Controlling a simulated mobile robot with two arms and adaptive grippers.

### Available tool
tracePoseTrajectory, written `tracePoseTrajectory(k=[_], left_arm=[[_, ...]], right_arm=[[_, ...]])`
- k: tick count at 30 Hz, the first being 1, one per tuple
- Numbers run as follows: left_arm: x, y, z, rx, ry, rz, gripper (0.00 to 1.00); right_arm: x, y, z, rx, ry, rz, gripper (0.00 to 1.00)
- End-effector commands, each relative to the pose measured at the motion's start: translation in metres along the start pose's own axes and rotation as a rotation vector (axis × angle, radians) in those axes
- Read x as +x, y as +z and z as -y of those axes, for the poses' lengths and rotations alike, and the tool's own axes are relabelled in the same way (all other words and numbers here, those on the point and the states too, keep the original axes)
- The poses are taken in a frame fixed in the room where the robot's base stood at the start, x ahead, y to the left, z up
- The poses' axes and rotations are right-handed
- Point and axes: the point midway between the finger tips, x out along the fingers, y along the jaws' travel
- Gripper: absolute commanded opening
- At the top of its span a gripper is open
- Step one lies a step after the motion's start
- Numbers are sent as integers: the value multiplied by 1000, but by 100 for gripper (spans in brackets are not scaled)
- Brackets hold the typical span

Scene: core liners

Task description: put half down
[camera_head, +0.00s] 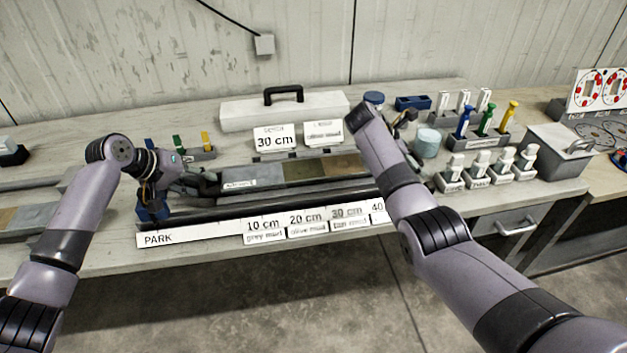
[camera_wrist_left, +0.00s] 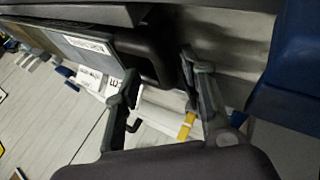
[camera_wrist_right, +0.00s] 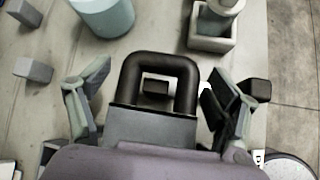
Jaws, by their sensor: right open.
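The core half (camera_head: 320,168), with grey, olive and tan bands, lies lengthwise above a dark rail on the bench. Contact there is unclear. My right gripper (camera_wrist_right: 158,90) is open, with its fingers on either side of a black loop handle (camera_wrist_right: 160,68) and not touching it. My right arm hides the right end of the half in the head view.
A scale strip (camera_head: 190,236) marked PARK, 10 cm, 20 cm and 30 cm runs along the front edge. A white case (camera_head: 240,112) stands behind. A teal jar (camera_head: 427,146), bottles (camera_head: 500,163) and a grey box (camera_head: 550,155) stand close on the right.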

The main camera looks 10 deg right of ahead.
Motion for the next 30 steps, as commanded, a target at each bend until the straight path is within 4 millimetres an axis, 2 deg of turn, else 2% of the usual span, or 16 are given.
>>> tracePoseTrajectory(k=[1, 2, 5, 12, 18, 26, 30], left_arm=[[2, 5, 15, -15, -23, 13, 38], [0, 5, 15, -15, -23, 12, 38], [-12, 4, 13, -14, -23, 10, 38], [-51, 1, 6, -5, -19, 0, 38], [-75, 0, 0, -1, -14, -5, 38], [-81, 0, -3, 2, -9, -6, 38], [-80, 1, -4, 2, -8, -4, 38]], right_arm=[[1, 0, 0, 1, 0, 1, 83], [1, 0, 0, 1, 0, 1, 83], [1, 0, 0, 1, 0, 1, 83], [0, 0, 0, 1, 0, 1, 83], [0, 1, 0, 1, 0, 1, 83], [-3, 1, 0, 2, 1, 1, 83], [-21, 0, 0, 2, 4, 0, 83]])
